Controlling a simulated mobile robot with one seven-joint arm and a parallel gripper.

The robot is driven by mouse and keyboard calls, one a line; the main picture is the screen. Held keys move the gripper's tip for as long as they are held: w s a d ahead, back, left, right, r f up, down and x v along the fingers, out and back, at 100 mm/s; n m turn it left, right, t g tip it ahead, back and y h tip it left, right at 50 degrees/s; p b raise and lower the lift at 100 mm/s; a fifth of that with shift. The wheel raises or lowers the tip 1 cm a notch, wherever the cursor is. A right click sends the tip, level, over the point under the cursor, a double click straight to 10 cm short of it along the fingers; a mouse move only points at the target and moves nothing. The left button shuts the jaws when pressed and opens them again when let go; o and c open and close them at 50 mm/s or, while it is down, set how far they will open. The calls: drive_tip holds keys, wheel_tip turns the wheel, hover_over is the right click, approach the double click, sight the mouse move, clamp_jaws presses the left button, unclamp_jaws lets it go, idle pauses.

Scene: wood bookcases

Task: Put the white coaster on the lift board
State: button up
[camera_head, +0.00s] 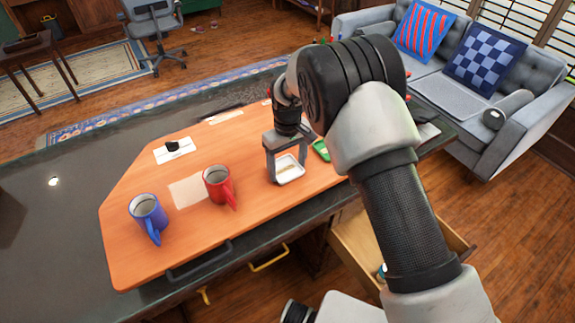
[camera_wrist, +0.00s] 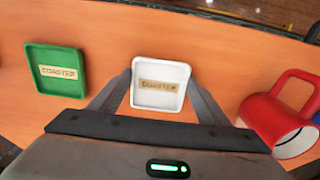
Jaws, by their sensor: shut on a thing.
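The white coaster (camera_head: 289,169) is a small square tray with a raised rim. My gripper (camera_head: 284,160) is shut on it, with one finger at each side. In the wrist view the white coaster (camera_wrist: 160,83), with its tan label, sits between the two fingertips (camera_wrist: 159,86). The lift board (camera_head: 150,258) is the wide orange wooden board on the dark counter. The coaster is over the board's right part, low and close to its surface. I cannot tell whether it touches the board.
A green coaster (camera_head: 321,150) lies just right of my gripper. A red mug (camera_head: 217,184) stands to the left, and a blue mug (camera_head: 148,214) farther left. A white piece with a black top (camera_head: 173,150) lies at the back. A drawer (camera_head: 355,240) stands open below the counter.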

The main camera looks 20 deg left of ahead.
sight(287, 172)
drive_tip(key=o, duration=1.1)
drive_tip(key=shift+f, duration=0.1)
wheel_tip(287, 172, up, 12)
drive_tip(key=shift+r, duration=0.2)
